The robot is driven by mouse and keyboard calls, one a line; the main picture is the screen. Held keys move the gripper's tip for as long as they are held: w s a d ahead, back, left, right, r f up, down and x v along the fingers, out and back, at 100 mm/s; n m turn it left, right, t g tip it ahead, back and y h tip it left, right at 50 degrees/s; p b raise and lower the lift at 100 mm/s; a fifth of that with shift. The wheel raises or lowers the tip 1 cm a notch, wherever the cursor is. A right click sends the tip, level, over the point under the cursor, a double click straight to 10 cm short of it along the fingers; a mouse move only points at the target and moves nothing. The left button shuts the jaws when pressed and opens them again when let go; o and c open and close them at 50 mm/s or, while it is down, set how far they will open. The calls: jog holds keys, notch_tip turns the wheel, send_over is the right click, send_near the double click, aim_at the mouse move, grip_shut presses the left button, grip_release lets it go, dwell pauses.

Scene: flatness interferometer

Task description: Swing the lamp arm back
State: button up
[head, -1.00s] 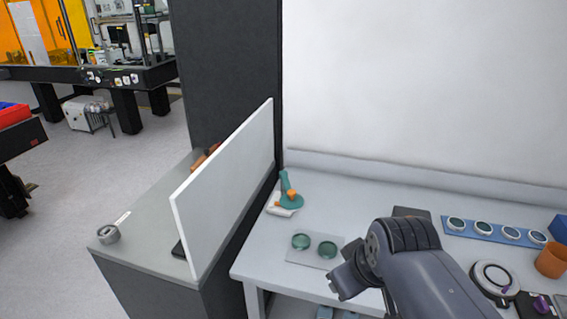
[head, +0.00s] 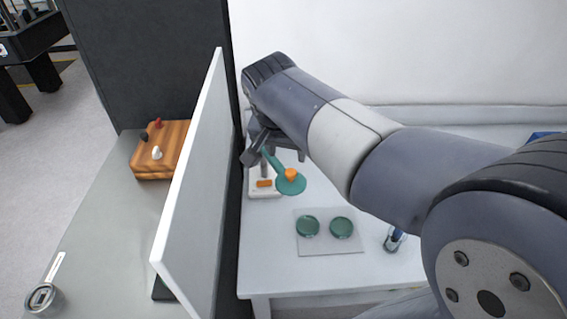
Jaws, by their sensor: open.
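The lamp has a pale base (head: 262,190) with an orange patch, at the back left of the white table. Its teal lamp arm (head: 270,160) slants down to the right and ends in a teal disc (head: 291,185) with an orange knob (head: 291,174) on top. My gripper (head: 270,146) is open at the upper end of the lamp arm, above the base. Its dark fingers are partly hidden by my wrist. I cannot tell whether they touch the lamp arm.
A white upright panel (head: 195,190) stands close left of the lamp. Two green glass discs (head: 307,226) (head: 342,228) lie on a grey mat (head: 330,249) in front. A small glass item (head: 393,240) stands right of them.

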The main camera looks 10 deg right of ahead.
aim_at(291, 171)
jog(key=x, duration=0.9)
jog(key=shift+f, duration=0.25)
grip_shut()
